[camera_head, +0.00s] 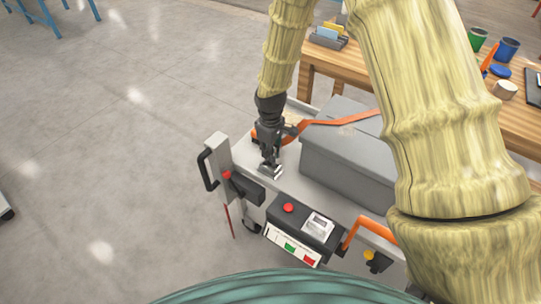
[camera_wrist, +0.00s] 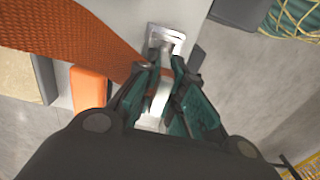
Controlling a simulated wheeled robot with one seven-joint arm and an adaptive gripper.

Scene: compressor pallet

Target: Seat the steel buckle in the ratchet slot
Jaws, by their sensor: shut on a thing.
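My gripper (camera_head: 268,160) points down over the light grey deck, left of the grey box. In the wrist view, my gripper (camera_wrist: 165,97) has its dark green fingers closed on the steel buckle (camera_wrist: 160,92), a pale metal piece between them. A bright metal fitting (camera_wrist: 166,37), seemingly the ratchet, lies just past the fingertips; it also shows below the gripper in the head view (camera_head: 270,172). Whether the buckle touches or enters its slot is hidden. An orange strap (camera_head: 345,119) runs from near the gripper across the box; it also crosses the upper left of the wrist view (camera_wrist: 70,35).
The grey box (camera_head: 345,150) stands close right of the gripper. A post with a black handle (camera_head: 217,155) rises at left. A control panel (camera_head: 295,240) with buttons sits in front. A wooden bench (camera_head: 360,71) stands behind; open floor lies left.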

